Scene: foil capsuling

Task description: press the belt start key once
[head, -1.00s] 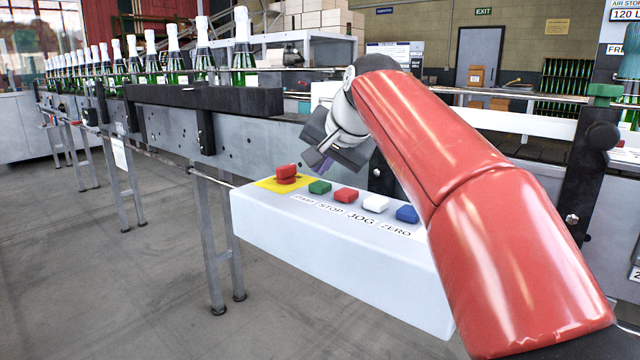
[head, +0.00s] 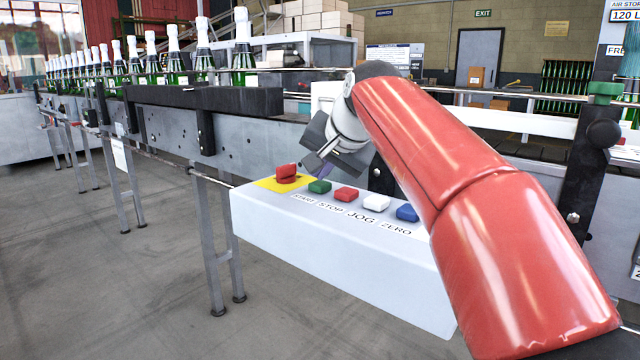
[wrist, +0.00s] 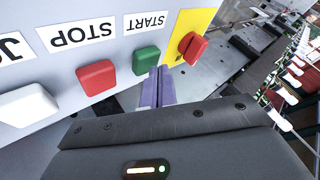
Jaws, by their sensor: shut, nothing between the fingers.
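The green start key (head: 319,187) sits on the sloped top of a pale control box (head: 330,255), above the START label. In the wrist view the green key (wrist: 146,60) lies beside the tips of my gripper (wrist: 163,72). The two purple fingers are together with nothing between them. They appear just to the key's right in that view; whether they touch it I cannot tell. In the head view my gripper (head: 314,168) is above and behind the key row.
A red stop-style knob (head: 286,173) on a yellow plate is on one side of the green key. A red key (head: 346,194), a white key (head: 375,203) and a blue key (head: 407,213) are on the other. A conveyor with foil-topped bottles (head: 205,62) runs behind.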

